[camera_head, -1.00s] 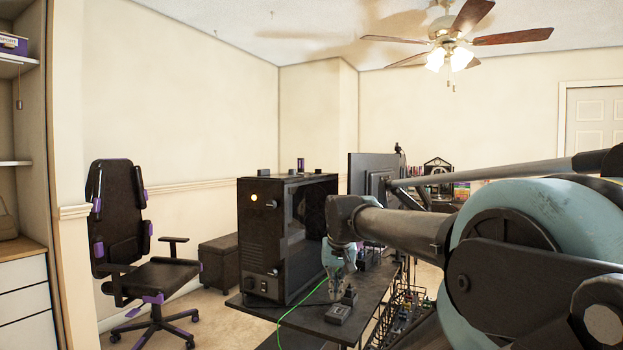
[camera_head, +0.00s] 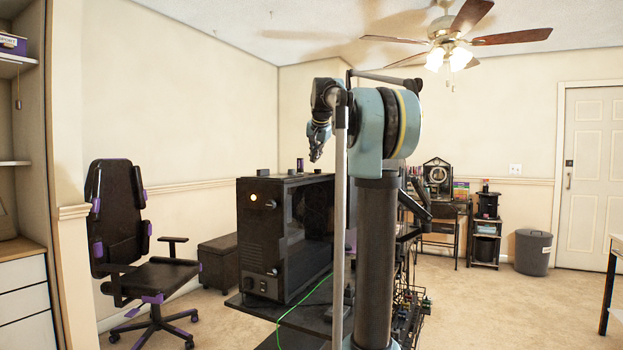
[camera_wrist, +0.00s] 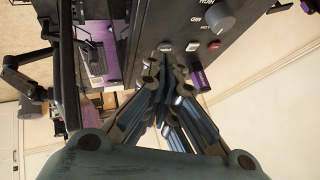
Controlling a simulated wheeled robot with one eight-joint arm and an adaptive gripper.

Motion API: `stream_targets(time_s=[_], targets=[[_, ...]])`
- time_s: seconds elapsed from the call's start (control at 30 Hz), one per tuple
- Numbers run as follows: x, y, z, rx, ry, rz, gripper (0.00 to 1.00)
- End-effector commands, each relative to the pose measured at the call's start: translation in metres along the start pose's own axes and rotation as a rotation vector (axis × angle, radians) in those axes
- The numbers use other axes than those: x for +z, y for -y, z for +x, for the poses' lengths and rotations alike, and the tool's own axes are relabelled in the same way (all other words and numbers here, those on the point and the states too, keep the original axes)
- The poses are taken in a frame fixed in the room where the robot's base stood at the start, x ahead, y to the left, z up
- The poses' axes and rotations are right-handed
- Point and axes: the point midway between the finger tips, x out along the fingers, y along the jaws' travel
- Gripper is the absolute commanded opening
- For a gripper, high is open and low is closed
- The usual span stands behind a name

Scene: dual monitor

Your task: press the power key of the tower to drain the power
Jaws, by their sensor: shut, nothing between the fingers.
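A knob and small controls show low on that front. My gripper (camera_head: 316,155) is raised above the tower's top, near its far right side, and points down. In the wrist view, my gripper (camera_wrist: 165,58) is shut and empty. Its tips appear close to a dark panel (camera_wrist: 160,20) with a grey knob (camera_wrist: 207,18), pale buttons (camera_wrist: 192,46) and a small red spot (camera_wrist: 214,44). I cannot tell which control is the power key, or whether the tips touch anything.
A black and purple office chair (camera_head: 130,240) stands left of the desk (camera_head: 300,322). Carpet (camera_head: 500,305) lies clear at the right.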

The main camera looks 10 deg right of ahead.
Motion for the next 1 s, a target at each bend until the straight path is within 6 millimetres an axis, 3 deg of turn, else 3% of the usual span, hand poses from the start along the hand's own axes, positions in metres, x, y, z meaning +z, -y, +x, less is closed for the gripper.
stream_targets(time_s=[0.1,0.3,0.5,1.0], targets=[[-0.036,0.027,0.003,-0.025,-0.032,0.053,0.00],[-0.067,0.050,0.007,-0.052,-0.061,0.108,0.00],[-0.074,0.055,0.007,-0.059,-0.069,0.122,0.00],[-0.066,0.050,0.017,-0.059,-0.068,0.120,0.00]])
